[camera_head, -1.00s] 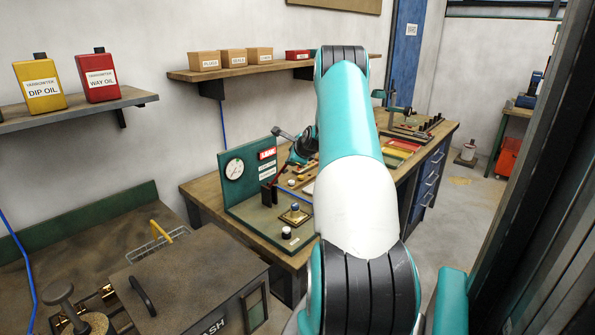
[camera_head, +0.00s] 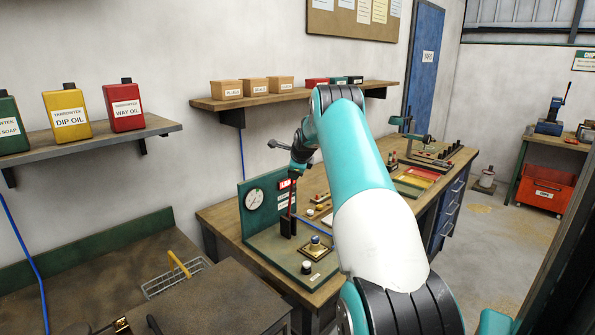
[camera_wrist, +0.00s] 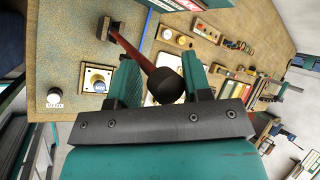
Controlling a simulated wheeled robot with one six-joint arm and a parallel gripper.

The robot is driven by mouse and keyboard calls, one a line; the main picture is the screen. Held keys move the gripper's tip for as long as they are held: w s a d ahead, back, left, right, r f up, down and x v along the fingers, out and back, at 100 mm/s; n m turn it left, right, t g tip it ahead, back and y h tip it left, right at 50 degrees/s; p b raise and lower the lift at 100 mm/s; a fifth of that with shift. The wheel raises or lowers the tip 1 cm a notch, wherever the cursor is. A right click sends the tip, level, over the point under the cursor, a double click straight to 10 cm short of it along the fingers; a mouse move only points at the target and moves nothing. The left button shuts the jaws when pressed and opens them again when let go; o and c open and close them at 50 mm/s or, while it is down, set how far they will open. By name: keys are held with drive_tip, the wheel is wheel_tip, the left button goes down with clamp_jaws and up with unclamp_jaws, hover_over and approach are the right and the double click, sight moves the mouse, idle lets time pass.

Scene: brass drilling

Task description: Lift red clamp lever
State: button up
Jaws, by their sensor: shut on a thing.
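The red clamp lever (camera_head: 291,201) stands nearly upright in the head view, rising from its black bracket (camera_head: 288,226) on the green fixture plate. In the wrist view the red lever (camera_wrist: 134,52) runs from the black bracket (camera_wrist: 110,28) to a round black knob (camera_wrist: 166,86). My gripper (camera_wrist: 161,76) has its two green fingers on either side of the knob end and is shut on the lever. In the head view my gripper (camera_head: 297,168) is small, at the lever's top, and its contact is hard to make out.
The green panel with a gauge (camera_head: 254,199) stands behind the lever. A shelf with boxes (camera_head: 267,97) hangs above the bench.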

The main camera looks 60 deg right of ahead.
drive_tip(key=shift+w+f, duration=0.1)
drive_tip(key=shift+f, duration=0.05)
drive_tip(key=o, duration=1)
drive_tip(key=shift+c, duration=0.2)
drive_tip(key=shift+w+f, duration=0.15)
drive_tip(key=b+v, duration=0.6)
drive_tip(key=v, duration=1.1)
drive_tip(key=shift+s+r+b, duration=0.2)
drive_tip(key=shift+r+b, duration=0.1)
drive_tip(key=shift+b, duration=0.05)
drive_tip(key=shift+a, duration=0.1)
